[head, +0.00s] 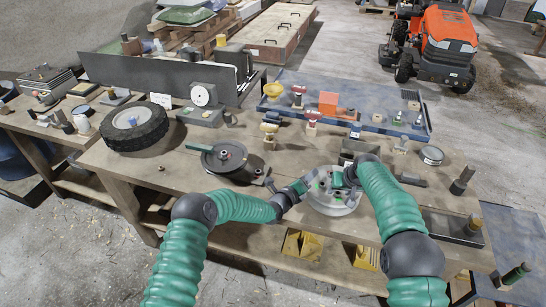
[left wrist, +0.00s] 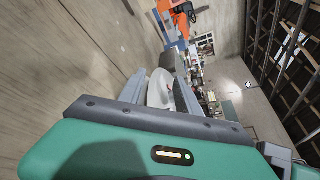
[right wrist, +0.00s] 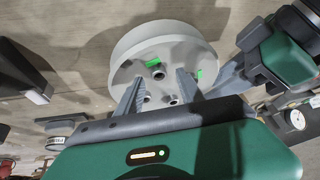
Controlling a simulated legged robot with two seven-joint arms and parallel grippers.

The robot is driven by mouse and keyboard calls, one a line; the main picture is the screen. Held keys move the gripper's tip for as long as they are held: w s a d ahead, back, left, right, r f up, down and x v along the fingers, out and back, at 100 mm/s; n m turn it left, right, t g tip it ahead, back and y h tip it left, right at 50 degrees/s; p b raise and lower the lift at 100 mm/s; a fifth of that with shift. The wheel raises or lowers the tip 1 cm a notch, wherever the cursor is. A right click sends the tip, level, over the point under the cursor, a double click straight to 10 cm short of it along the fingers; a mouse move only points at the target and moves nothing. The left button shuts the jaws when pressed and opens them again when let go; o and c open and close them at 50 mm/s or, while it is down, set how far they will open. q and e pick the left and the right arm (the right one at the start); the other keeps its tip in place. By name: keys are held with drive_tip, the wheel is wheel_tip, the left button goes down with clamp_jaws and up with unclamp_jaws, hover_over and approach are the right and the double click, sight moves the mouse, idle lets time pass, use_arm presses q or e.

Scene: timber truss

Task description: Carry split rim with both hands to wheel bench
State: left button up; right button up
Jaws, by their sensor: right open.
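The split rim (head: 333,207) is a pale grey disc with green marks, lying flat on the front of the wooden bench (head: 180,180). My left gripper (head: 306,184) is at the rim's left edge. In the left wrist view the rim's pale edge (left wrist: 158,90) shows between the spread fingers (left wrist: 160,92), with gaps beside it. My right gripper (head: 340,180) is over the rim's far side. In the right wrist view its open fingers (right wrist: 158,92) point at the rim's face (right wrist: 165,55), near bolts and green marks. I cannot tell whether the fingers touch it.
A black tyre (head: 134,125) and a dark round plate (head: 225,157) with a handle stand left of the rim. A blue tray (head: 385,122) of small parts lies behind. An orange mower (head: 440,40) is beyond.

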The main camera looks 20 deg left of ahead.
use_arm(q)
drive_tip(key=shift+s+a, duration=0.15)
drive_tip(key=shift+s, duration=0.2)
drive_tip(key=v, duration=1.1)
drive_tip(key=shift+s, duration=0.1)
use_arm(e)
drive_tip(key=v, duration=1.1)
drive_tip(key=shift+s+r, duration=0.2)
drive_tip(key=shift+r, duration=0.15)
use_arm(q)
wheel_tip(320, 180, up, 7)
drive_tip(key=p, duration=0.7)
use_arm(e)
wheel_tip(320, 180, up, 7)
